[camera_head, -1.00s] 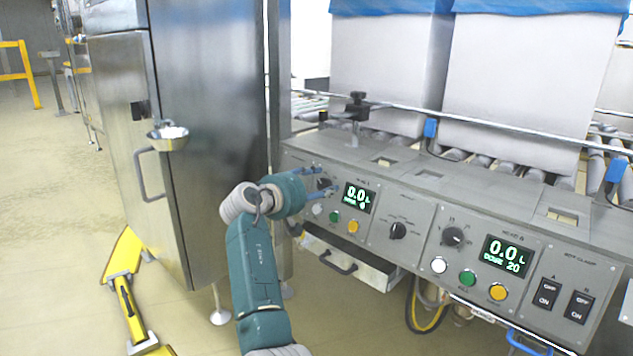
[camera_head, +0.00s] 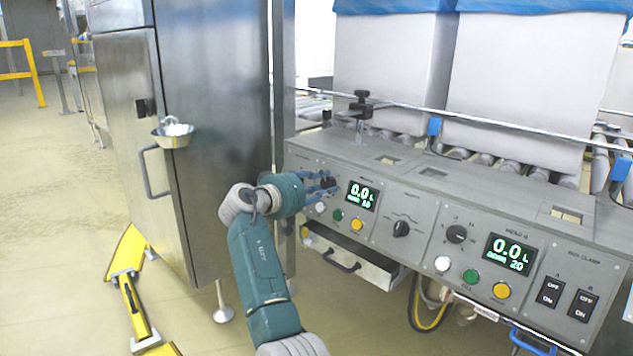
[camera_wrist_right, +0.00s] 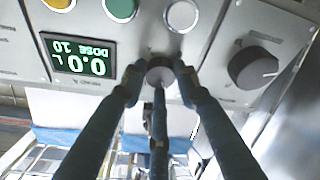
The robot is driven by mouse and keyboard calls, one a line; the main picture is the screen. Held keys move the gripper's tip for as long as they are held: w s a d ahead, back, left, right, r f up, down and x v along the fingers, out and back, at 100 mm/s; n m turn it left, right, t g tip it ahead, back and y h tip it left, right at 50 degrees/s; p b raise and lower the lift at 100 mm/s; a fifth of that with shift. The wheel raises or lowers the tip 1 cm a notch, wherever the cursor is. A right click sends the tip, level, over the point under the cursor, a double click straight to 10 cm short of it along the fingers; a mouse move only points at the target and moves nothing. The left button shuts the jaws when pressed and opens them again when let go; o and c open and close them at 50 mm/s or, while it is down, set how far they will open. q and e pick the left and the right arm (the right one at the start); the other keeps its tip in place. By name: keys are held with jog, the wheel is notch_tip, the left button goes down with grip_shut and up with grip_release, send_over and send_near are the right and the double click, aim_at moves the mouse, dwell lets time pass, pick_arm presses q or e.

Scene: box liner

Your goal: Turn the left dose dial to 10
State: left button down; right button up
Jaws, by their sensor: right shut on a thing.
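The left dose dial (camera_wrist_right: 160,71) is a dark round knob on the grey panel, beside the left display. My right gripper (camera_wrist_right: 159,73) is shut on it, its fingers around the knob's rim in the wrist view. In the head view the right gripper (camera_head: 328,184) hides most of the dial. The left display (camera_head: 361,195) shows 0.0 L with a small dose line below. Upside down in the wrist view, this display (camera_wrist_right: 78,55) appears to read DOSE 10. My left gripper is not in view.
The panel also has a middle selector knob (camera_head: 401,228), a right dose dial (camera_head: 456,234) and a right display (camera_head: 508,253) reading DOSE 20. White, green and amber buttons sit below the displays. A steel cabinet (camera_head: 215,110) stands close left of my right arm.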

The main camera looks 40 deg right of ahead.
jog(key=shift+m, duration=0.4)
jog(key=o, duration=1.1)
jog(key=shift+a, duration=0.1)
jog(key=v, duration=1.2)
jog(key=shift+r, duration=0.1)
jog(key=shift+w, duration=0.2)
